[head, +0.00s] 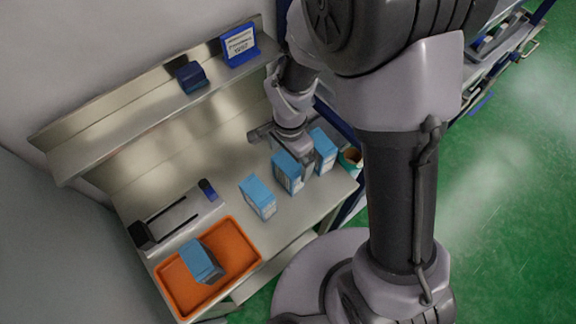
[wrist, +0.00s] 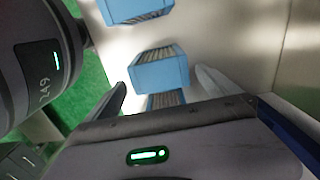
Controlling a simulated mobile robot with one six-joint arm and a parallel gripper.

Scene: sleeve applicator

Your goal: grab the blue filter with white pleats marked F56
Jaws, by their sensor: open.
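Three blue filters stand in a row on the bench in the head view: a left one (head: 258,198), a middle one (head: 287,174) and a right one (head: 324,152). Another blue filter (head: 201,262) lies in the orange tray. No F56 mark is legible. My gripper (head: 281,154) is open above the row, near the middle and right filters. In the wrist view, one filter (wrist: 165,101) shows between the fingers of my gripper (wrist: 161,82), its lower part hidden by the gripper body.
The orange tray (head: 247,236) is at the bench's front left, beside a grey fixture with dark rails (head: 172,216). A back shelf (head: 130,118) holds a dark blue block (head: 190,77) and a blue-framed sign (head: 239,45). A small bin (head: 350,158) stands by the right filter.

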